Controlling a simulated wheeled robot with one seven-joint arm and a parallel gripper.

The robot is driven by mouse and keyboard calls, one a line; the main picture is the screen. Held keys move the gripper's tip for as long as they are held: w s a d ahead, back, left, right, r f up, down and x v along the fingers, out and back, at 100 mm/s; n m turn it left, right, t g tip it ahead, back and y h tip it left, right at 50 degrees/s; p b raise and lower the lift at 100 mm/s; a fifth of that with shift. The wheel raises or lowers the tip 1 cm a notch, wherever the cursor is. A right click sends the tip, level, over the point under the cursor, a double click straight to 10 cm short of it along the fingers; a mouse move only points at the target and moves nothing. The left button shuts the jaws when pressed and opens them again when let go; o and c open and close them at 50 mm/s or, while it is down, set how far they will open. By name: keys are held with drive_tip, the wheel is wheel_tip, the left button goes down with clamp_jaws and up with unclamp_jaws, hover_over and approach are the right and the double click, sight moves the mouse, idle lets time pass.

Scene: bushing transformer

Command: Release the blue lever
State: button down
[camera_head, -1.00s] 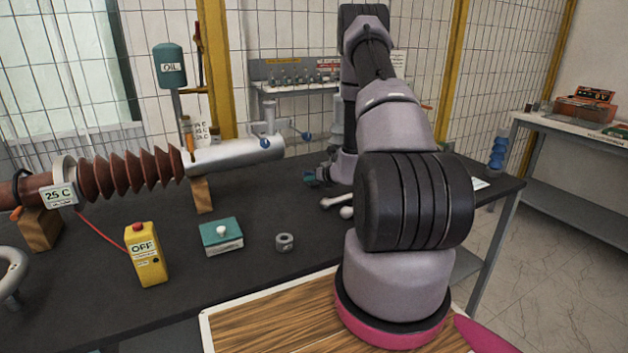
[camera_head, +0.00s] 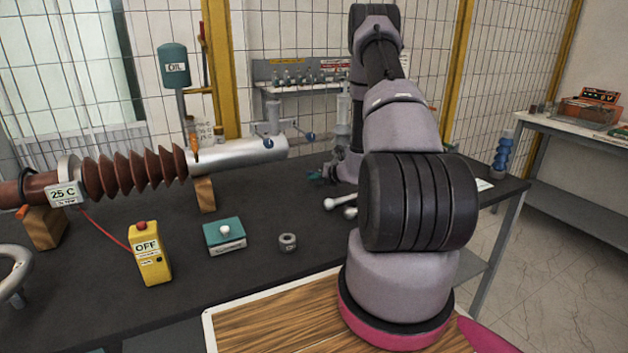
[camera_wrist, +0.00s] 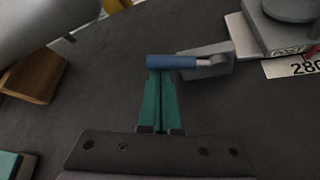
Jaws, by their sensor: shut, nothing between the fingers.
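The blue lever (camera_wrist: 172,62) shows in the wrist view as a short blue cylinder lying across the picture. Its right end joins a grey metal arm (camera_wrist: 212,62) beside a grey base. My gripper (camera_wrist: 160,76) has two teal fingers, shut together with nothing between them. The fingertips are right at the lever's left half, and I cannot tell whether they touch it. In the head view my gripper (camera_head: 316,175) is low over the dark bench, partly behind my arm. I cannot make out the lever there.
The silver cylinder (camera_head: 238,153) with its ribbed brown bushing (camera_head: 130,172) lies left of my gripper on wooden blocks (camera_head: 204,194). A yellow OFF box (camera_head: 149,254), a teal button box (camera_head: 225,236) and a metal nut (camera_head: 288,242) stand nearer on the bench (camera_head: 100,310).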

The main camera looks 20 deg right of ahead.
drive_tip(key=shift+d+r, duration=0.1)
drive_tip(key=shift+r, duration=0.05)
drive_tip(key=shift+d+r+m+y, duration=0.5)
drive_tip(key=shift+r+m+y, duration=0.3)
drive_tip(key=shift+m+y, duration=0.25)
drive_tip(key=shift+d+r+m+t+y, duration=0.6)
drive_tip(key=shift+d+r+m+y, duration=0.2)
drive_tip(key=shift+m, duration=0.45)
drive_tip(key=d+m+t+y, duration=0.1)
drive_tip(key=d+r+m+y, duration=0.1)
drive_tip(key=m, duration=0.1)
drive_tip(key=shift+w+d+r+m+t, duration=0.15)
drive_tip(key=shift+d+m+t, duration=0.15)
drive_tip(key=shift+d+t, duration=0.1)
drive_tip(key=shift+d, duration=0.2)
